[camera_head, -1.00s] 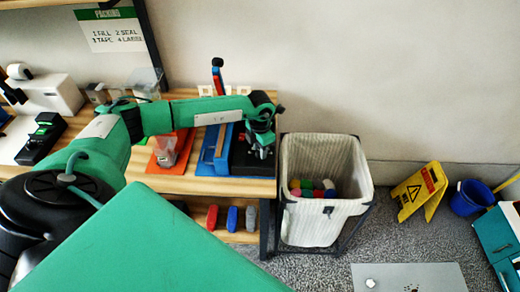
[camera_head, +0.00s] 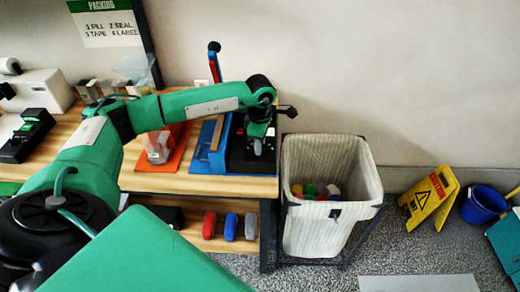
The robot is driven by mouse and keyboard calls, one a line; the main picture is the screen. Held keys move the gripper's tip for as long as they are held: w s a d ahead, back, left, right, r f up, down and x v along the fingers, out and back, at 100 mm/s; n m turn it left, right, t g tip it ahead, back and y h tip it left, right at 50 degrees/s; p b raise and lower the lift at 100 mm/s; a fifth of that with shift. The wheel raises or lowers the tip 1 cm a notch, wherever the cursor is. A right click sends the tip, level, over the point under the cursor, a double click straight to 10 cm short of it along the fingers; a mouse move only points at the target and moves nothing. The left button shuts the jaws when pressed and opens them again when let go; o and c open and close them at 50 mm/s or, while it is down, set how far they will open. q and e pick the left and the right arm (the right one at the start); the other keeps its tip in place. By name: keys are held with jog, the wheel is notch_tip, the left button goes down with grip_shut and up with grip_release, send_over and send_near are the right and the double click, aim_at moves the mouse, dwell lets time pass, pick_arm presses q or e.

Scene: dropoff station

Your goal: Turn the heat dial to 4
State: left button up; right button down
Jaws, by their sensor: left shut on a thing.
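My left gripper (camera_head: 257,147) points down at the right end of the wooden bench, over a black unit (camera_head: 240,164) beside the blue sealer (camera_head: 208,161). It is shut on a small grey piece at the unit, which I take to be the heat dial (camera_head: 257,149). My wrist hides most of the dial, and no numbers or pointer are readable. My right gripper is out of view.
An orange mat (camera_head: 166,160) with a clear container lies left of the sealer. A white bin (camera_head: 322,235) holding several coloured items stands right of the bench. A yellow caution sign (camera_head: 430,198) and blue bucket (camera_head: 482,203) stand farther right.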

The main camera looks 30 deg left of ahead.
pick_arm(q)
jog(key=shift+m+b, duration=0.75)
jog(key=shift+m, duration=0.25)
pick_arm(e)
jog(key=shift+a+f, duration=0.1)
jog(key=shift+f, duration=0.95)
pick_arm(q)
jog(key=o, duration=1)
jog(key=shift+c, duration=0.2)
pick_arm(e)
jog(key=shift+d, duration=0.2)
pick_arm(q)
jog(key=shift+r, duration=0.1)
notch_tip(320, 180, up, 14)
jog(key=b, duration=0.2)
jog(key=shift+b, duration=0.35)
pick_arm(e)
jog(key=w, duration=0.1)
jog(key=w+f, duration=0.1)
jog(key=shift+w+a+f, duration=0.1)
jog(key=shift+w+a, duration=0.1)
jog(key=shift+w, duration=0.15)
